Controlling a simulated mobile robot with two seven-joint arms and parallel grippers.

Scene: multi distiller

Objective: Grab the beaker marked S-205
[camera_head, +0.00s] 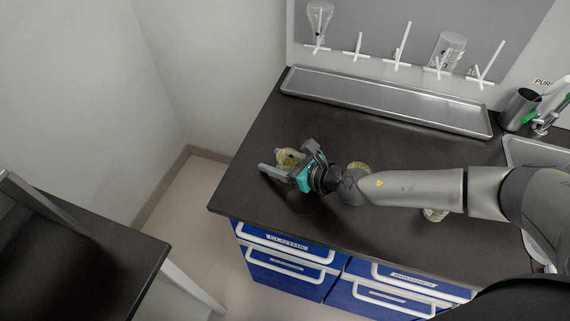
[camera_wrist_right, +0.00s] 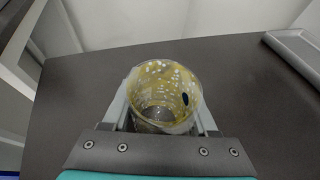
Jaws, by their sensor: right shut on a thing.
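A glass beaker (camera_wrist_right: 164,100) with yellow and white residue on its walls sits between the fingers of my right gripper (camera_wrist_right: 160,115) in the right wrist view. The fingers are shut on its sides. It also shows in the head view (camera_head: 287,157) above the dark counter, near its left end. A dark spot shows on its wall, but no S-205 marking can be read. In the head view my right gripper (camera_head: 283,166) points left. Whether the beaker touches the counter is hard to tell. My left gripper is not in view.
Other yellowish glassware (camera_head: 358,167) stands partly hidden behind my right arm, and another piece (camera_head: 435,215) shows below it. A metal tray (camera_head: 380,98) lies along the wall under a drying rack (camera_head: 400,60). A dark metal cup (camera_head: 519,108) stands by the sink at right.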

